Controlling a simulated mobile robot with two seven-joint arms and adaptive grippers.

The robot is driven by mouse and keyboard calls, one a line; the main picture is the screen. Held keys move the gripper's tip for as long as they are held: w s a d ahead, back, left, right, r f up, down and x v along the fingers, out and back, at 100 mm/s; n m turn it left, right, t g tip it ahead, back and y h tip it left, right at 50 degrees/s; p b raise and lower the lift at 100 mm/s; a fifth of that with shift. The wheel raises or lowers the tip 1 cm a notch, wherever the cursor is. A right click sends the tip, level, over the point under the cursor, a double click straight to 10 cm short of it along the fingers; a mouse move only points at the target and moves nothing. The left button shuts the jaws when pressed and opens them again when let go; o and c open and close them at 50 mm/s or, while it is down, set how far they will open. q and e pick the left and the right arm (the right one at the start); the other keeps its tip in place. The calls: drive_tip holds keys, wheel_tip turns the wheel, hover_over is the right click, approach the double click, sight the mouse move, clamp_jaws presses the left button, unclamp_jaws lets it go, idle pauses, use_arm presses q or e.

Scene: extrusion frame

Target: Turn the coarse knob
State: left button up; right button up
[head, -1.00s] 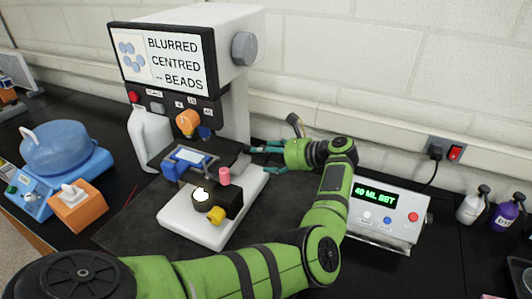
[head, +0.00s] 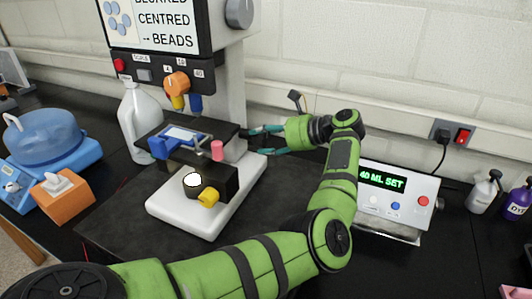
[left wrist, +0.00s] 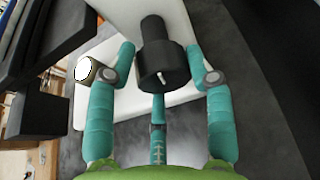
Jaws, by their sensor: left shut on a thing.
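The microscope (head: 196,122) has a white base, a dark stage and a screen whose visible lower lines read "CENTRED" and "-- BEADS". The coarse knob (left wrist: 165,68), a black stepped cylinder with a white mark on its face, shows in the left wrist view at the microscope's side. My left gripper (head: 258,140) reaches in beside the stage from the right. In the wrist view its teal fingers (left wrist: 163,62) are shut on the knob, one on each side and one below. My right gripper is not in view.
A control box (head: 392,200) reading "40 ML SET" stands to the right of my arm. A blue-lidded device (head: 45,140) and an orange box (head: 62,198) stand at left. Spray bottles (head: 484,192) are at far right. A white jug (head: 140,118) stands behind the stage.

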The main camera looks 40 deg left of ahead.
use_arm(q)
drive_tip(key=b, duration=0.2)
drive_tip(key=m+g+b, duration=0.1)
drive_tip(key=shift+w+a+m+b, duration=0.15)
drive_tip(key=shift+m+b, duration=0.15)
drive_tip(key=shift+b, duration=0.05)
drive_tip(key=shift+r+m+g+b, duration=0.15)
drive_tip(key=shift+m+g+b, duration=0.6)
drive_tip(key=shift+b, duration=0.3)
drive_tip(key=o, duration=1.1)
drive_tip(key=shift+c, duration=0.2)
drive_tip(key=shift+a+f, duration=0.15)
drive_tip(key=shift+f, duration=0.05)
